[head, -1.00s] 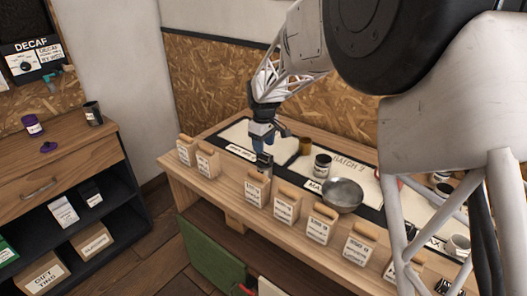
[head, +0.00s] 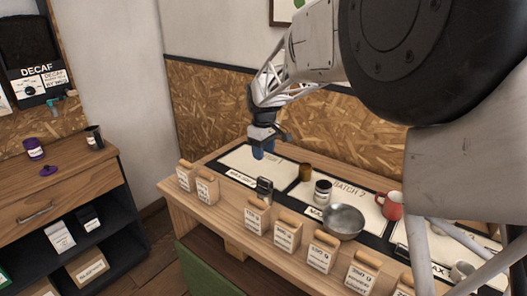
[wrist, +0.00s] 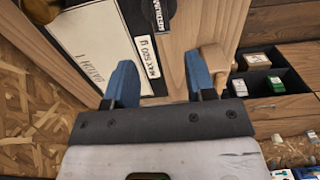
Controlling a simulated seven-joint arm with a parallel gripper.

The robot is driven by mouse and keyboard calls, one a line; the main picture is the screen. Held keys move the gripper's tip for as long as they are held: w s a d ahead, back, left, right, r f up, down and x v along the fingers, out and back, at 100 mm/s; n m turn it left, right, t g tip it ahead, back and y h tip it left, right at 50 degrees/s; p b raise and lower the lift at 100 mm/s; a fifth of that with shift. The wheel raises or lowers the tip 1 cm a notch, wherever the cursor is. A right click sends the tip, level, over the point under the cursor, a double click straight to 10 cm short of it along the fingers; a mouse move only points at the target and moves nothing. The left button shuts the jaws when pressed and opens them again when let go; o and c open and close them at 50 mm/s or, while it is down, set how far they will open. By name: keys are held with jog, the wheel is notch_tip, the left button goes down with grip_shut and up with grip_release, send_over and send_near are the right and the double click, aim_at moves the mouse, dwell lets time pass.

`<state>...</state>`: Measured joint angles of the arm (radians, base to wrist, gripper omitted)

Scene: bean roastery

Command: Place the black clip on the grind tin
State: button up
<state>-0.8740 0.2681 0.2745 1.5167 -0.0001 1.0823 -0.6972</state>
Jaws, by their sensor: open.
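My gripper (head: 262,151) is open and empty, with blue fingers, above the left part of the workbench. Both fingers show apart in the wrist view (wrist: 159,64). Below it and slightly right, a small dark upright item (head: 264,188) with a grey front stands near the left mat's front edge. It appears to be the dark round-topped item at the top of the wrist view (wrist: 166,9). I cannot tell whether it is the grind tin, or make out the black clip. A dark tin with a white label (head: 322,193) stands further right, beside the metal bowl.
A metal bowl (head: 343,221), a brown cup (head: 305,171) and a red mug (head: 389,205) stand on the bench. Several labelled bags (head: 288,232) line its front edge. A purple tin (head: 33,149) and a dark cup (head: 94,137) stand on the left cabinet.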

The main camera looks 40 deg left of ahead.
jog(key=shift+d, duration=0.1)
dwell(0.6)
jog(key=s+d+r+m, duration=0.1)
jog(key=d+r+m, duration=0.25)
jog(key=d, duration=0.95)
jog(key=d+r+m+t, duration=0.15)
jog(key=d+r, duration=0.25)
jog(key=d, duration=0.9)
jog(key=s+d+r+m+g, duration=0.1)
jog(key=d+r+m, duration=0.2)
jog(key=d, duration=1.1)
jog(key=s+d+m+t, duration=0.1)
jog(key=s+d+m, duration=0.1)
jog(key=s+d, duration=0.45)
jog(key=s+d+m, duration=0.3)
jog(key=d, duration=0.6)
jog(key=s+d+f+m, duration=0.2)
jog(key=s+d, duration=0.4)
jog(key=s, duration=0.1)
jog(key=s+d+f+m+t, duration=0.1)
jog(key=s+d+f+m, duration=0.2)
jog(key=s+d, duration=0.3)
jog(key=shift+s+f, duration=0.15)
jog(key=shift+s, duration=1.1)
